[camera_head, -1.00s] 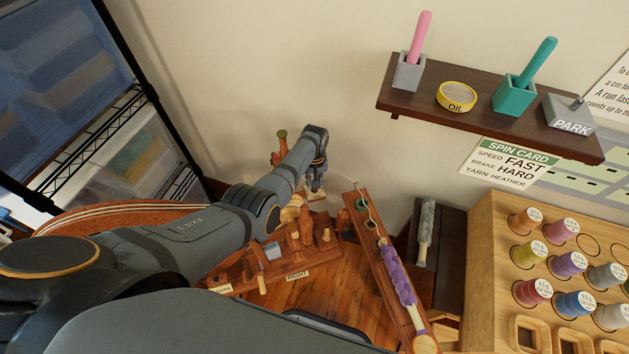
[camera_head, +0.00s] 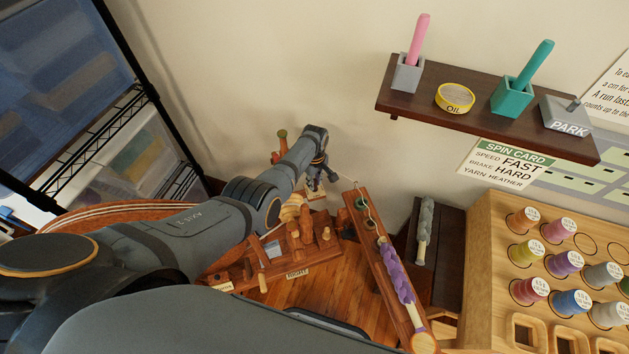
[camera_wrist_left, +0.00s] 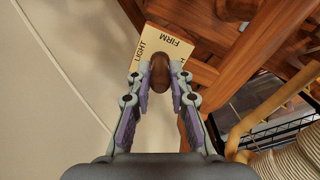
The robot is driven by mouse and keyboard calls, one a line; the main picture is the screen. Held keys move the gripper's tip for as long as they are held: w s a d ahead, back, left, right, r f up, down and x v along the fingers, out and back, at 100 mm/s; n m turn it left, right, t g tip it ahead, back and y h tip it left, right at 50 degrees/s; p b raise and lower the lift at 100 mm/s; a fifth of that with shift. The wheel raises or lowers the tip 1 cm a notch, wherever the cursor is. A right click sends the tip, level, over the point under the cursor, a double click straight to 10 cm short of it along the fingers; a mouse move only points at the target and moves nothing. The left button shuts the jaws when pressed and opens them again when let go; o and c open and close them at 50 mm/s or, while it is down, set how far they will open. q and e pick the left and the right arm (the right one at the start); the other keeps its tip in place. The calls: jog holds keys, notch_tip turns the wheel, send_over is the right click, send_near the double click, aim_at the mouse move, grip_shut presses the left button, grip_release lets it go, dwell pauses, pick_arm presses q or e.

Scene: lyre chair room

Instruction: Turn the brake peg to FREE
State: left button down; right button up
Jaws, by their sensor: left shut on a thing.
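The brake peg (camera_wrist_left: 160,72) is a dark brown rounded wooden knob in the left wrist view. It stands between the fingertips of my left gripper (camera_wrist_left: 160,78), which is shut on it. Behind it is a cream dial plate (camera_wrist_left: 172,42) with LIGHT, FIRM and the start of another word beginning with H; the rest, including any FREE mark, is hidden or out of view. In the head view my left gripper (camera_head: 314,184) is at the wooden spinning wheel frame (camera_head: 298,240), by the wall. The peg cannot be made out there. My right gripper is not in view.
A spin card (camera_head: 510,163) on the wall reads FAST, HARD, HEATHER. A dark shelf (camera_head: 428,92) holds pots, an oil tin (camera_head: 455,97) and a PARK block (camera_head: 566,117). A bobbin rack (camera_head: 490,260) stands right. A slanted wooden bar (camera_head: 382,265) lies close right of my gripper.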

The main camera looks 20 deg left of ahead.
aim_at(315, 180)
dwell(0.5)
pick_arm(q)
jog(key=c, duration=1.2)
grip_release()
notch_tip(315, 180, up, 12)
